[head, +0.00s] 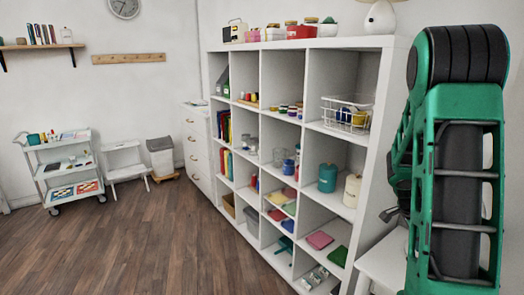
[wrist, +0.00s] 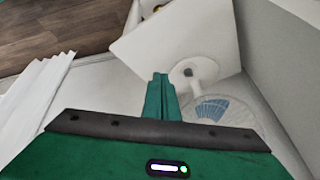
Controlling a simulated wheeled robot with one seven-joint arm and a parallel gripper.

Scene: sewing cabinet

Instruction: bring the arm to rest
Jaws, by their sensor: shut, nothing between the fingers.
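My gripper (wrist: 160,80) shows in the wrist view with its green fingers pressed together and nothing between them. It is over a white surface (wrist: 105,85), and I cannot tell how high above it. In the head view my green and black arm stands folded upright at the right edge. My gripper cannot be made out clearly there.
In the wrist view a white round piece (wrist: 195,70) and a clear round item with a blue fan pattern (wrist: 215,110) are right of my fingers. A filled white cubby shelf (head: 388,140) stands left of my arm. The wooden floor (head: 150,240) is clear.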

